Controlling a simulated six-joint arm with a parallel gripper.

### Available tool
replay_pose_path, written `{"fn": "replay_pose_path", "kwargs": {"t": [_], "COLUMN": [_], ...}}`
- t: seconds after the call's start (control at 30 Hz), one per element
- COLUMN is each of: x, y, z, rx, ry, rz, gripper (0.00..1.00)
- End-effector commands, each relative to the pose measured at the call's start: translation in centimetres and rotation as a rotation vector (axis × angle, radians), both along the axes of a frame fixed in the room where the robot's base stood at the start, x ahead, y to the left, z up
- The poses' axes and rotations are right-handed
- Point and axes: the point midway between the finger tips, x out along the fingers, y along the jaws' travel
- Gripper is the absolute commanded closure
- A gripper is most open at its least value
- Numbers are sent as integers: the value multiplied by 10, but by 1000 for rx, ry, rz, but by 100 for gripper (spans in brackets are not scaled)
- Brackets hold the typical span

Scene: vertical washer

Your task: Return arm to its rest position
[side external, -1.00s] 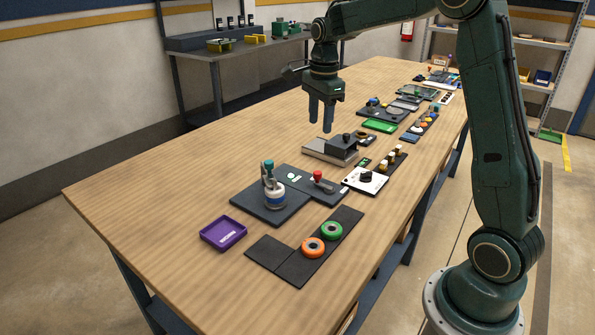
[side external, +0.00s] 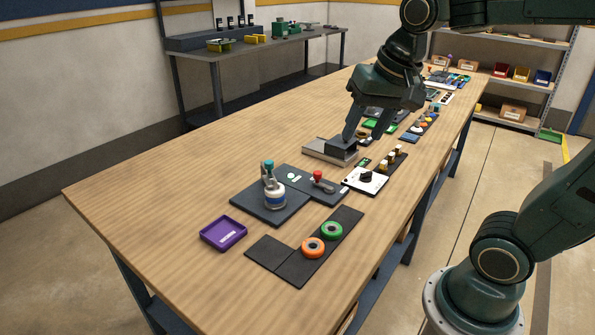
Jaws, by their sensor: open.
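My gripper (side external: 361,132) hangs tilted at the upper right of the wooden table (side external: 190,175), with its fingers pointing down and to the left. Its two fingers are apart and I see nothing between them. In the picture the fingertips overlap the black block on a grey plate (side external: 318,152); I cannot tell their height above it. The gripper hides part of the items behind it.
Orange (side external: 313,247) and green (side external: 332,231) rings lie on a dark mat. The table's left side is clear.

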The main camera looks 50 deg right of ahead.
Motion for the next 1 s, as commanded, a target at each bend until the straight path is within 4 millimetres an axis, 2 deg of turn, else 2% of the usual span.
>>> {"fn": "replay_pose_path", "kwargs": {"t": [0.2,0.4,0.6,1.0], "x": [-43,-72,-84,-85], "y": [17,26,30,30], "z": [-9,-22,-29,-30], "rx": [-95,-177,-219,-224], "ry": [-63,-107,-128,-128], "rz": [277,484,582,595], "gripper": [55,55,55,55]}}
